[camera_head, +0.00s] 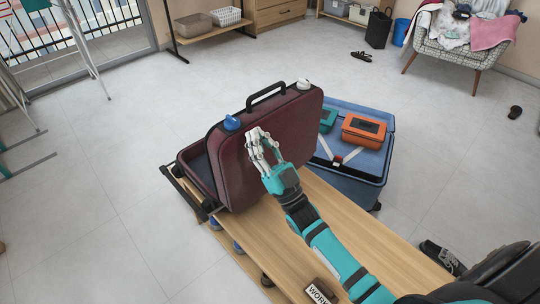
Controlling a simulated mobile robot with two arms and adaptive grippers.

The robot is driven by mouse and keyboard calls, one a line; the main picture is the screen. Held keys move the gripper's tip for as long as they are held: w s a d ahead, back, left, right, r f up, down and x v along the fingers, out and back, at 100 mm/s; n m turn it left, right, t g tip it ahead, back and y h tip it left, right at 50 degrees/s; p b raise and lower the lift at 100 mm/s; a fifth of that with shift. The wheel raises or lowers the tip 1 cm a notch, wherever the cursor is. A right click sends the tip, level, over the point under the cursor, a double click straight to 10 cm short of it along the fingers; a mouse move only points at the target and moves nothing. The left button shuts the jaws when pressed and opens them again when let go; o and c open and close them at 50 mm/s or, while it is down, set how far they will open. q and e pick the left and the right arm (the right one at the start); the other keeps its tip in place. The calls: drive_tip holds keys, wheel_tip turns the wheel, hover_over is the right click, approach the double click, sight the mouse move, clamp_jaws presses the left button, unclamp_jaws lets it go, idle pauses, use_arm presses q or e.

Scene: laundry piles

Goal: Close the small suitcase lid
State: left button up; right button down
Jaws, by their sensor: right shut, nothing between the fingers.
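The small maroon suitcase (295,120) stands on a wooden bench (345,210). Its lid is raised close to upright, with the broad face toward me and a black handle on the top edge. The other shell (195,172) shows behind it at the left, with a dark gap between the two. My right gripper (262,148) is shut and empty, in front of the lid's broad face near its upper left part. I cannot tell whether it touches the lid. A blue item (231,122) and a white item (303,84) sit at the top edge. My left gripper is not in view.
A blue open case (384,150) right of the bench holds an orange box (363,131) and a teal box (328,118). A small sign (322,293) lies at the bench's near end. Shoes (440,257) lie at lower right.

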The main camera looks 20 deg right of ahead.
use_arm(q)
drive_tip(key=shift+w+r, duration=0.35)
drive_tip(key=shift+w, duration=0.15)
use_arm(e)
drive_tip(key=shift+w+a+f, duration=0.1)
drive_tip(key=shift+w+a, duration=0.2)
drive_tip(key=shift+w, duration=0.55)
drive_tip(key=shift+w+a+f, duration=0.1)
drive_tip(key=shift+w+a, duration=0.2)
drive_tip(key=shift+w, duration=0.5)
